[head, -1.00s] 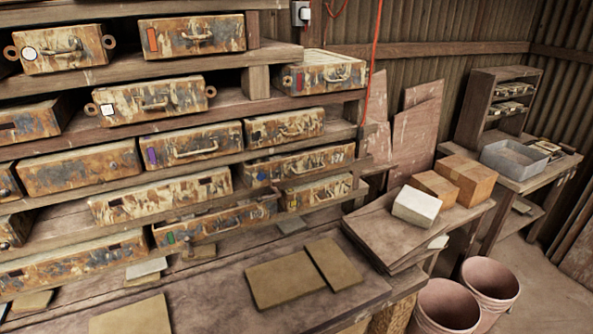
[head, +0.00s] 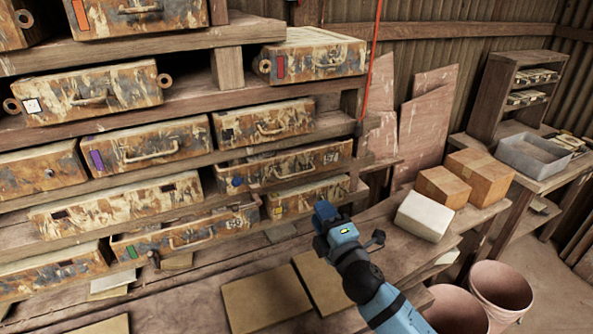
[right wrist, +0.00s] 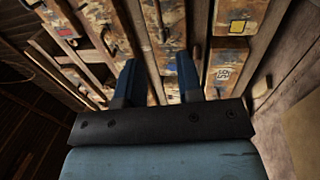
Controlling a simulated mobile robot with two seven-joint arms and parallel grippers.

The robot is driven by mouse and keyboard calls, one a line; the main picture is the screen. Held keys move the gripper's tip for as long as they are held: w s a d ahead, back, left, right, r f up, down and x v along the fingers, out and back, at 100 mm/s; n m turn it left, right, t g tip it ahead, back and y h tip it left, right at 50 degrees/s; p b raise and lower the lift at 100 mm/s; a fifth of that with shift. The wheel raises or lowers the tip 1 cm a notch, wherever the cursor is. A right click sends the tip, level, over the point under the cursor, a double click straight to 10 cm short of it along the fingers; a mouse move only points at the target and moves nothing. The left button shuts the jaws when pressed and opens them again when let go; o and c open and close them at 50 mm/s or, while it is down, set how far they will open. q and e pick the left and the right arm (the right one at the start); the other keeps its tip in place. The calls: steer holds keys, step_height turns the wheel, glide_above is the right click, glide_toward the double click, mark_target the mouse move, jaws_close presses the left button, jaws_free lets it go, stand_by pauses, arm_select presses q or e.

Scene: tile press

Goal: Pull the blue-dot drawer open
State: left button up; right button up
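The blue-dot drawer (head: 285,169) is a rusty, paint-flaked front with a small blue mark at its left end, a curved handle in the middle and a number at its right. In the right wrist view the two blue fingers (right wrist: 156,68) are spread with nothing held, pointing at the drawer fronts. My left gripper is not in view.
Other rusty drawers, such as the purple-marked one (head: 150,146), fill the rack around it. Flat tan tiles (head: 265,300) lie on the bench below. A pale block (head: 423,216) and cardboard boxes (head: 478,177) stand to the right, with pink buckets (head: 500,290) on the floor.

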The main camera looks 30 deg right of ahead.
mark_target(296, 175)
steer(key=w+r+p, duration=0.1)
steer(key=w, duration=0.3)
steer(key=w+p, duration=0.1)
steer(key=w, duration=0.3)
steer(key=w+r+p, duration=0.1)
steer(key=w, duration=0.3)
steer(key=shift+w+d+r, duration=0.15)
steer(key=shift+d+r, duration=0.05)
steer(key=shift+r, duration=0.15)
steer(key=shift+w, duration=0.35)
steer(key=shift+c, duration=0.3)
jaws_close()
